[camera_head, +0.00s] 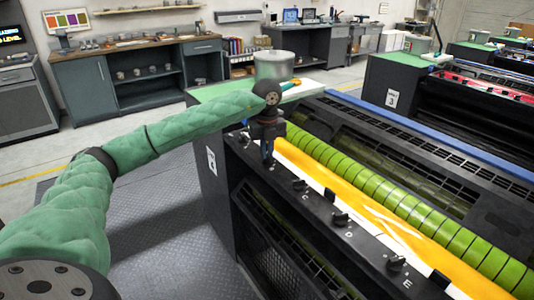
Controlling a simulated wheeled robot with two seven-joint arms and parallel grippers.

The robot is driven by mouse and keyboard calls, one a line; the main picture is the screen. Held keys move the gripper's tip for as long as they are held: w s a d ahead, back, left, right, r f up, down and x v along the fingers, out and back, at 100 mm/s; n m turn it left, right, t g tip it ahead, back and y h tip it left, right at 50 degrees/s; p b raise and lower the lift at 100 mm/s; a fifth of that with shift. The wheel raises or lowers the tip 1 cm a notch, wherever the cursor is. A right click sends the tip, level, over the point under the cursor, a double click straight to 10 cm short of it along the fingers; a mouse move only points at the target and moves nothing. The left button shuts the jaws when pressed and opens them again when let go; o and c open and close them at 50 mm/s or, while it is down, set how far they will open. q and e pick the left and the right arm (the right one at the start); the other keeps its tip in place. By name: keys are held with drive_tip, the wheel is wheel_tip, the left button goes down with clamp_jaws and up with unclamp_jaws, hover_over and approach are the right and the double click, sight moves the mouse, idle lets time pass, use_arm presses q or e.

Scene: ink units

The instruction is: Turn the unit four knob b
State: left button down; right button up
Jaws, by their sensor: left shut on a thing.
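My left gripper (267,153) points down at the far end of the black knob rail (318,208) on the near ink unit, which carries a white number plate (211,161) on its end. The gripper is shut on a small dark knob, mostly hidden by the fingers; from its place in the row it appears to be knob b. More black knobs follow along the rail toward me: one (300,185) just past the gripper, one (340,219) in the middle and one (388,263) nearest. My right gripper is not in view.
Beside the rail run a yellow inked roller (345,205) and a green ringed roller (375,188). A grey can (274,66) stands on the unit's green end top, behind my gripper. Another unit (391,98) stands at the back right. Open floor (150,225) lies left of the near unit.

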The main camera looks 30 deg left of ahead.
use_arm(q)
drive_tip(key=shift+r+n, duration=0.1)
drive_tip(key=shift+n, duration=0.4)
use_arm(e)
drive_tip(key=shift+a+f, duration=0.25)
use_arm(q)
drive_tip(key=shift+a, duration=0.1)
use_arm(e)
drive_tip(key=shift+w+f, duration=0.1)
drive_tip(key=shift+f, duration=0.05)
use_arm(q)
drive_tip(key=c, duration=1.5)
unclamp_jaws()
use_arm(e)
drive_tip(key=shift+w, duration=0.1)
